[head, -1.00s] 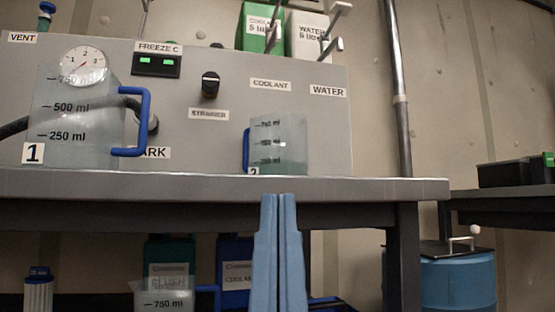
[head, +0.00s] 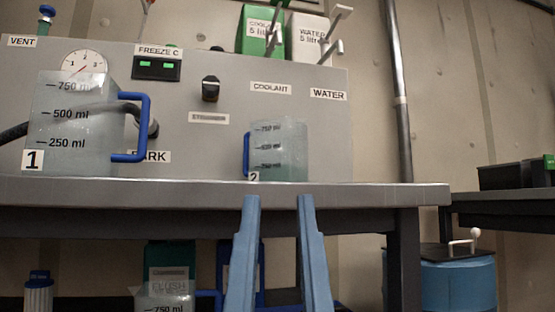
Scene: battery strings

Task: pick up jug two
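Jug two (head: 285,152) is a clear measuring jug with a "2" label and a blue handle on its left side. It stands upright on the grey bench (head: 400,193), in front of the grey panel, with some greenish tint low in it. My gripper (head: 278,200) shows two blue fingers pointing up, spread apart with nothing between them. Its tips are at the height of the bench's front edge in the picture, below jug two and apart from it.
Jug one (head: 78,130), larger in view, stands on the bench at left, its blue handle facing right. Another jug (head: 165,298) and containers sit below the bench. A blue drum (head: 458,283) stands at right. The bench top right of jug two is clear.

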